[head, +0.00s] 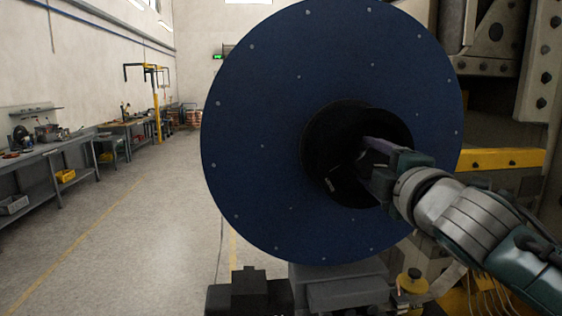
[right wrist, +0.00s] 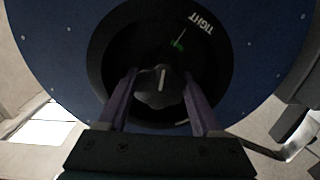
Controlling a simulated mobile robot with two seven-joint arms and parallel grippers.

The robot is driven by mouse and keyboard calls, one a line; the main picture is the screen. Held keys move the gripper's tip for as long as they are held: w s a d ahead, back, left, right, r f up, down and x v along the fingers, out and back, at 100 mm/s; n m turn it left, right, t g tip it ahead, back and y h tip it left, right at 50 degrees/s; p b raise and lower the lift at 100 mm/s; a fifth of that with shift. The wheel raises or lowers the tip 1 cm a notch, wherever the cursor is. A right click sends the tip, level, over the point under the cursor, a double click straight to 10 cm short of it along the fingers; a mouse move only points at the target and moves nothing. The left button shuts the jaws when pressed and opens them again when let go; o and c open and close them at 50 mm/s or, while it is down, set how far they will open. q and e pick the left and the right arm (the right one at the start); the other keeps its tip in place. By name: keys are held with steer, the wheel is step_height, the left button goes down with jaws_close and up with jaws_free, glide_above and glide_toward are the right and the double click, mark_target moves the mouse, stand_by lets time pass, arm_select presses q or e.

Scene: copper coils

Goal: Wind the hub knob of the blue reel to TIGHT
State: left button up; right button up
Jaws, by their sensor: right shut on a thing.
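The blue reel (head: 260,110) stands upright in front of me, its round face filling the middle of the head view. Its black recessed hub (head: 325,140) is at the centre. In the right wrist view the dark lobed hub knob (right wrist: 158,92) sits inside the hub, with a white pointer line pointing nearly straight up. The white word TIGHT (right wrist: 201,23) is at upper right on the hub, with a green mark (right wrist: 178,46) nearer the knob. My right gripper (head: 368,162) reaches into the hub and is shut on the knob. The knob is hidden in the head view. My left gripper is out of view.
Grey workbenches (head: 50,165) run along the left wall. Open floor (head: 130,240) lies left of the reel. A large machine (head: 500,90) with a yellow bar (head: 505,159) stands close behind at right. A grey base (head: 340,285) is under the reel.

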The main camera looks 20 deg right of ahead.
steer(key=m, duration=0.4)
steer(key=shift+m, duration=0.4)
stand_by(0.4)
steer(key=o, duration=1.4)
steer(key=shift+c, duration=0.2)
steer(key=shift+s, duration=0.15)
steer(key=b+v, duration=0.3)
steer(key=v, duration=0.6)
steer(key=shift+s, duration=0.35)
